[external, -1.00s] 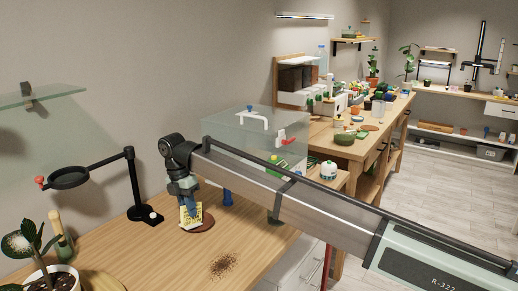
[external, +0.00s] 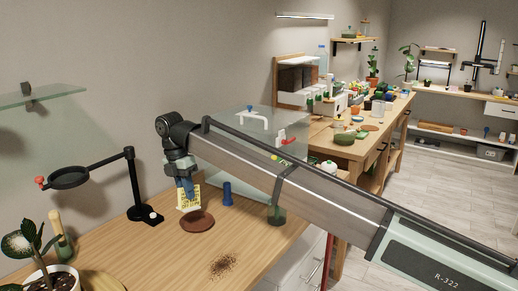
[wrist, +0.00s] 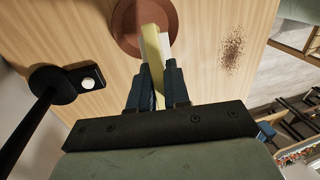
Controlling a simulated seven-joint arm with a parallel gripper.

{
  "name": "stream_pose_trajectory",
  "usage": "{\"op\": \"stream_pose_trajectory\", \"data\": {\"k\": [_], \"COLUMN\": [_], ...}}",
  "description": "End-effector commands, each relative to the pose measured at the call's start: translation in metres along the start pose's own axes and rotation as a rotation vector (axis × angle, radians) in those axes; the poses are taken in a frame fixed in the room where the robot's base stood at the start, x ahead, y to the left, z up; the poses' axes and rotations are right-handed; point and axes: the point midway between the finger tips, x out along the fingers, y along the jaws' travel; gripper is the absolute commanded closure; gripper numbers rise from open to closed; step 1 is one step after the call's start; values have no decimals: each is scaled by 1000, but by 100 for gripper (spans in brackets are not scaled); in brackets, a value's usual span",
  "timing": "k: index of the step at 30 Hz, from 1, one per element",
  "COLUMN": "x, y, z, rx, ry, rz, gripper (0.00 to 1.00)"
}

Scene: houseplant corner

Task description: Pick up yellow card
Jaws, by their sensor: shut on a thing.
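The yellow card (external: 189,198), with dark printing on its face, hangs upright below my gripper (external: 186,183) in the external view. My gripper is shut on the card's upper part. The card is above the wooden table, near the brown round saucer (external: 198,222), and appears clear of it. In the wrist view the card (wrist: 152,50) shows nearly edge-on between the blue fingertips of my gripper (wrist: 156,72), with a pale strip beside it. The saucer (wrist: 128,38) lies below and behind it.
A black stand with a ring (external: 130,185) stands left of the card. Scattered soil (external: 222,264) lies toward the table's front. A potted plant (external: 62,278) is at front left.

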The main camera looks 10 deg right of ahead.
Motion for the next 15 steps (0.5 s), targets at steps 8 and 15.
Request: {"op": "stream_pose_trajectory", "data": {"k": [8, 15], "x": [2, 10], "y": [-37, -73], "z": [-44, -93], "rx": [-3, -4], "ry": [0, 0], "rz": [0, 0], "gripper": [100, 100]}}
